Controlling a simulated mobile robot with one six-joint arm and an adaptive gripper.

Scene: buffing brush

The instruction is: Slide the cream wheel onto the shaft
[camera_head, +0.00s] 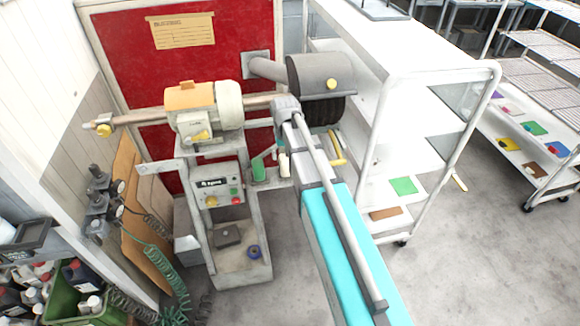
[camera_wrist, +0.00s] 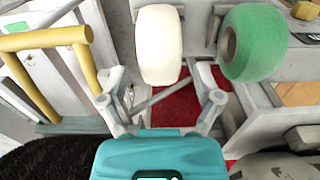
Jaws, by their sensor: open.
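The cream wheel (camera_wrist: 160,45) stands upright on its rim in the wrist view, ahead of my gripper (camera_wrist: 160,100). My gripper is open, with one finger at each side of the picture's middle and nothing visible between them. Whether the tips overlap the wheel in depth is hard to tell. In the head view the cream wheel (camera_head: 284,164) is a small pale shape just left of my arm, and the fingers are hidden. The shaft (camera_head: 130,118) runs out left of the buffing machine to a yellow knob (camera_head: 104,130).
A green wheel (camera_wrist: 250,42) stands beside the cream one. A dark brush (camera_head: 324,112) sits under a grey hood (camera_head: 322,76). A yellow tube (camera_wrist: 50,40) is left of the gripper in the wrist view. A white cart (camera_head: 390,150) stands right of my arm.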

